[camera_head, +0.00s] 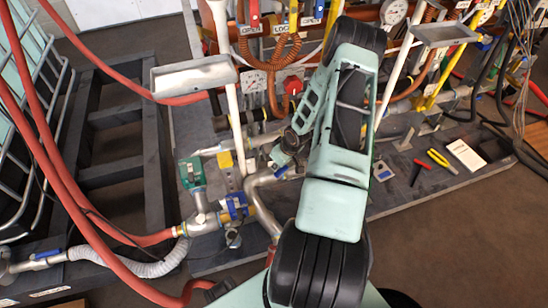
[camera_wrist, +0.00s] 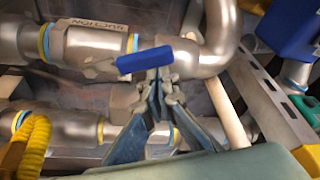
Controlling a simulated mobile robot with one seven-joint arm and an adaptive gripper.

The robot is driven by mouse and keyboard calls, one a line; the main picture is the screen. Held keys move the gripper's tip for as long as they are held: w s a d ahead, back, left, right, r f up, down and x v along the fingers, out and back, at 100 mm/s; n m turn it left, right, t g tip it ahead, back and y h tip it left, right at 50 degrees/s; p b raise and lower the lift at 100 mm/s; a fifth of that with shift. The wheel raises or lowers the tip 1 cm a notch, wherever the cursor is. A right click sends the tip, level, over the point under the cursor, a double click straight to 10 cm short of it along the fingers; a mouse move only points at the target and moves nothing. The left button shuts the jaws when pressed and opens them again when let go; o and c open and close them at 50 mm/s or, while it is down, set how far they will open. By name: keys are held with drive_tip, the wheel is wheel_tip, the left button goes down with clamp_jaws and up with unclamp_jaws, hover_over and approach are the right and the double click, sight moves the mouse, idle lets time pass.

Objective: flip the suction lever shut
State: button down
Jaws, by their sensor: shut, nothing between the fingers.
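The suction lever (camera_wrist: 145,59) has a blue grip and shows in the wrist view beside a metal pipe. A tan tag (camera_wrist: 92,33) with upside-down lettering that seems to read SUCTION sits on the pipe above it. The lever lies roughly along the pipe, slightly tilted. My gripper (camera_wrist: 158,82) is shut and empty, its fingertips at the lower edge of the blue grip; I cannot tell whether they touch it. In the head view, my arm covers much of the area around the gripper, and I cannot make out the lever clearly there.
A second pipe with a yellow corrugated hose (camera_wrist: 33,145) runs below. A slotted metal bracket (camera_wrist: 262,95) and a blue body (camera_wrist: 290,28) stand at right. In the head view, a metal tray on a post (camera_head: 195,75) and red hoses (camera_head: 55,160) stand left of my arm.

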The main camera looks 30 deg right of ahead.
drive_tip(key=s+n, duration=0.1)
drive_tip(key=s+n+y+p, duration=0.1)
drive_tip(key=s+n+p, duration=0.1)
drive_tip(key=shift+d+n, duration=0.3)
drive_tip(key=s+d+n+g+y+b, duration=0.1)
drive_tip(key=s+d+n+g+b, duration=0.1)
drive_tip(key=n, duration=0.6)
drive_tip(key=s+d+b, duration=0.1)
drive_tip(key=s+d, duration=0.1)
drive_tip(key=shift+s+d+g+y+b, duration=0.15)
drive_tip(key=shift+s+g+y+b, duration=0.15)
drive_tip(key=shift+s+y, duration=0.1)
drive_tip(key=shift+d, duration=0.25)
drive_tip(key=shift+r, duration=0.1)
